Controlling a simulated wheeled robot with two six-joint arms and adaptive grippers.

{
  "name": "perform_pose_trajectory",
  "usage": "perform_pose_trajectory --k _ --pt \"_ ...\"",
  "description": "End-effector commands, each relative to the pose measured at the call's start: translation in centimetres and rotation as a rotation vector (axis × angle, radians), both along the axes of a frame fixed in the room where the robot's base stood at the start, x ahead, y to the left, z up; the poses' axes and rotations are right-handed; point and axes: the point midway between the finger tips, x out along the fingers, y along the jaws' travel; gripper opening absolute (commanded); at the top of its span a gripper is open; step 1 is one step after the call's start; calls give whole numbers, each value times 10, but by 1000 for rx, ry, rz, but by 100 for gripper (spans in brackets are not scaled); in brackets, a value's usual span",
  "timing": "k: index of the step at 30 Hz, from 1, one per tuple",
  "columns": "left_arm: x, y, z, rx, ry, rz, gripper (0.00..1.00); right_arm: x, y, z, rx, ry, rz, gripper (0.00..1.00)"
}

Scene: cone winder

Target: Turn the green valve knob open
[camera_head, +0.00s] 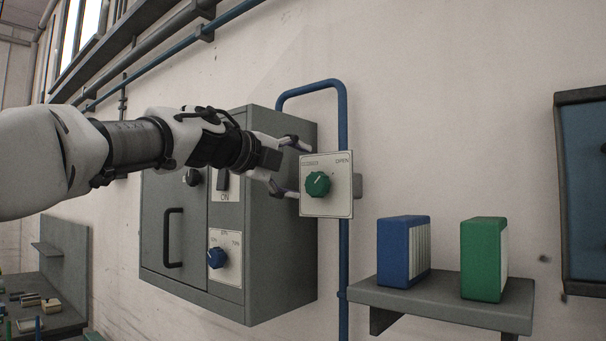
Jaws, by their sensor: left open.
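The green valve knob (318,184) sits on a pale square plate (327,205) mounted on a blue pipe. The plate carries the word OPEN at its upper right and another label at its upper left, too small to read surely. A light pointer mark on the knob points to the upper right. My left gripper (295,168) reaches in from the left, open and empty, with its fingertips by the plate's left edge, to the left of the knob. I cannot tell whether a fingertip touches the plate. My right gripper is not in view.
A shelf (440,301) at right holds a blue binder (393,252) and a green binder (481,260). Wall space right of the plate is clear.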

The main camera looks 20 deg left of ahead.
Motion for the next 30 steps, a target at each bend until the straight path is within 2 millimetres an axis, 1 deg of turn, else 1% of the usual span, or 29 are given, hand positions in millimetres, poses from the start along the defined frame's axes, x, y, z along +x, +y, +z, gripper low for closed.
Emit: perform_pose_trajectory --k 4,10,14,17,30 --pt "-5 2 -2 1 2 -1 78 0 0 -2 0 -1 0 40" --pt "-5 2 -2 1 3 0 78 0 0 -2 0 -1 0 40" --pt "-5 2 1 -1 4 0 78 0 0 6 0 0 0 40" --pt "-5 2 -2 0 4 -1 78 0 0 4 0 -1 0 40" --pt "-5 2 -2 0 3 0 78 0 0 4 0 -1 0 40"
